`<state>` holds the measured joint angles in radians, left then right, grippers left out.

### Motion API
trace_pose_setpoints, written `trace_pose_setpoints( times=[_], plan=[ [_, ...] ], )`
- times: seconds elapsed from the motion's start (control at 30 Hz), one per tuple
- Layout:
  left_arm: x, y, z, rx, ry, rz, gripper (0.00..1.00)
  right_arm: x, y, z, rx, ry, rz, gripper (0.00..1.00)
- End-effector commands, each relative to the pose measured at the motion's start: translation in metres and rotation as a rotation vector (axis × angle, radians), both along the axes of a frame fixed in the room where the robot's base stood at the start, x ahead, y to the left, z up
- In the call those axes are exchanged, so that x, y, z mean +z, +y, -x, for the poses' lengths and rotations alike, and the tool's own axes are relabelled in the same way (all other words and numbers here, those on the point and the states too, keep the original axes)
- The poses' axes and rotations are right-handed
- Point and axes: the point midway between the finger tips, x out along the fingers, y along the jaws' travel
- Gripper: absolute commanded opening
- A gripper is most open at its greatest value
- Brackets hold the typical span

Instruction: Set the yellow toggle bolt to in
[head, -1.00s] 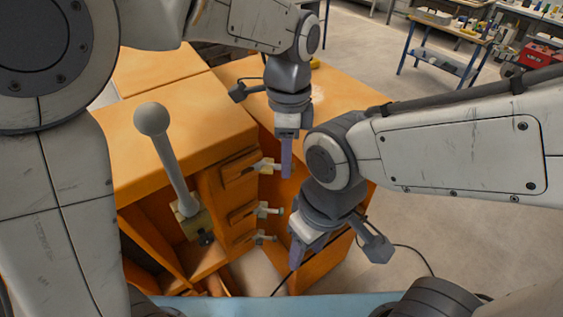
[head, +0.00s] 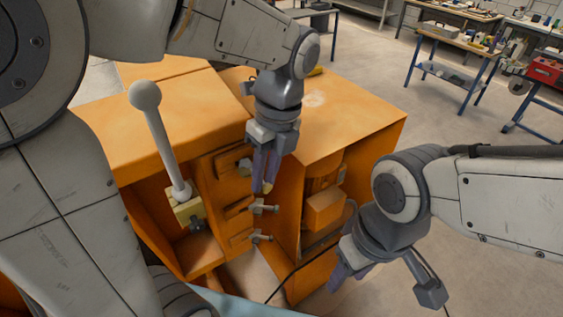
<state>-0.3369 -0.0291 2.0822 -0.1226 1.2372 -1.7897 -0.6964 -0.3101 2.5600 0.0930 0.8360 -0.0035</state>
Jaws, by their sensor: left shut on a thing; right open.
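Toggle bolts sit in a column on the inner side of the orange cabinet (head: 170,120). My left gripper (head: 265,184) points down at the upper part of this column. Its fingers are closed on a small yellowish piece (head: 267,188), which looks like the yellow toggle bolt; the fingers hide most of it, so I cannot tell its setting. A middle toggle bolt (head: 263,208) and a lower toggle bolt (head: 260,237) stick out below, pale grey and untouched. My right gripper (head: 350,278) is open and empty, lower right, apart from the bolts.
A tall lever with a grey ball (head: 145,95) rises from a yellow block (head: 188,207) left of the bolts. A second orange cabinet (head: 350,125) stands to the right, its open front facing the gap. A black cable (head: 300,268) crosses below.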

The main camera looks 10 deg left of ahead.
Motion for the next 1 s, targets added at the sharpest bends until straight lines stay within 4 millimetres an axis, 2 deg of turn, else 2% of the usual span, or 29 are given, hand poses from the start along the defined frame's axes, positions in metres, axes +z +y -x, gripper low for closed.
trace_pose_setpoints(
  times=[0.33, 0.83, 0.87, 0.9, 0.93, 1.0],
  plan=[
    [0.0002, 0.0062, 0.0087, -0.121, 0.016, -0.017, 0.00, 0.0041, 0.0000, 0.0000, 0.000, 0.000, 0.000, 0.50],
    [-0.0002, 0.0070, 0.0095, -0.142, 0.020, -0.022, 0.00, 0.0043, 0.0000, 0.0000, -0.001, 0.000, 0.000, 0.50],
    [-0.0002, 0.0070, 0.0095, -0.142, 0.020, -0.022, 0.30, 0.0043, 0.0000, 0.0000, -0.001, 0.000, 0.000, 0.50],
    [-0.0002, 0.0070, 0.0095, -0.141, 0.019, -0.022, 0.46, 0.0043, 0.0000, 0.0000, -0.001, 0.000, 0.000, 0.50],
    [-0.0002, 0.0069, 0.0095, -0.141, 0.019, -0.022, 0.56, 0.0043, 0.0000, 0.0000, -0.001, 0.000, 0.000, 0.50],
    [-0.0001, 0.0066, 0.0093, -0.140, 0.019, -0.020, 0.56, 0.0043, 0.0000, 0.0000, -0.001, 0.000, 0.000, 0.50]
  ],
)
